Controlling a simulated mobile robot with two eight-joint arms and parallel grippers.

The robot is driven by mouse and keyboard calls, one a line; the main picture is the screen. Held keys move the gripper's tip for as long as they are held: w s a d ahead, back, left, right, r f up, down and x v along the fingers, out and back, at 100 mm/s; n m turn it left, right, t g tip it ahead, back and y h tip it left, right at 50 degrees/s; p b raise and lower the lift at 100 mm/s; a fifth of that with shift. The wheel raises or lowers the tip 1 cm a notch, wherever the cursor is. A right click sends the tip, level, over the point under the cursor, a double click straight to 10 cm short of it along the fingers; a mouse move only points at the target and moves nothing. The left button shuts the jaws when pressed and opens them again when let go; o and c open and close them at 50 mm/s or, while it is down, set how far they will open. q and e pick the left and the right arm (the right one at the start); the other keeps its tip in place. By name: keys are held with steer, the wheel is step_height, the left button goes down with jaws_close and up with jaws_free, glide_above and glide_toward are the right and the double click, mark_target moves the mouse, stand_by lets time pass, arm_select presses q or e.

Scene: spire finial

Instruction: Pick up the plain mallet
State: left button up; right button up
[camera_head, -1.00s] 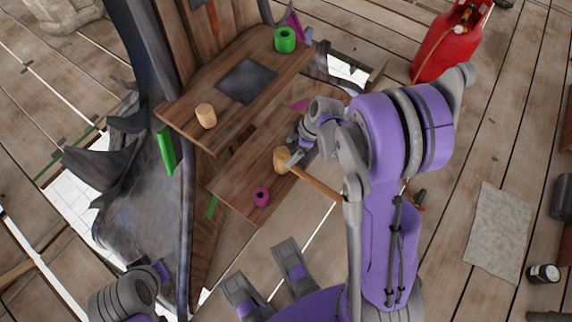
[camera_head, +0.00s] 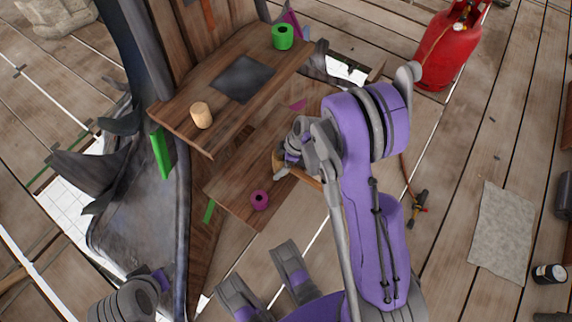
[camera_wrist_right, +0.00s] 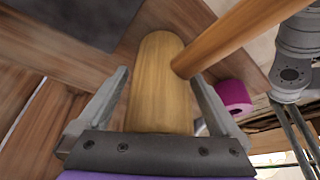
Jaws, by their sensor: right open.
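The plain mallet has a pale wooden head and a brown handle. In the head view its handle (camera_head: 308,180) shows on the lower wooden shelf, and my right gripper (camera_head: 284,168) largely hides its head. In the right wrist view the mallet head (camera_wrist_right: 155,85) lies between the two fingers of my right gripper (camera_wrist_right: 160,78), with the handle running to the upper right. The fingers are apart, one on each side of the head, with a gap visible at least on the left. My left gripper is not clearly in view; only a left arm link shows at bottom left.
A magenta ring (camera_head: 260,200) sits on the lower shelf near the mallet. The upper shelf holds a pale wooden cylinder (camera_head: 201,115), a dark square sheet (camera_head: 243,79) and a green ring (camera_head: 283,37). A red gas cylinder (camera_head: 452,50) stands at upper right.

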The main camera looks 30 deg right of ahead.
steer(key=shift+r, duration=0.1)
steer(key=c, duration=1.5)
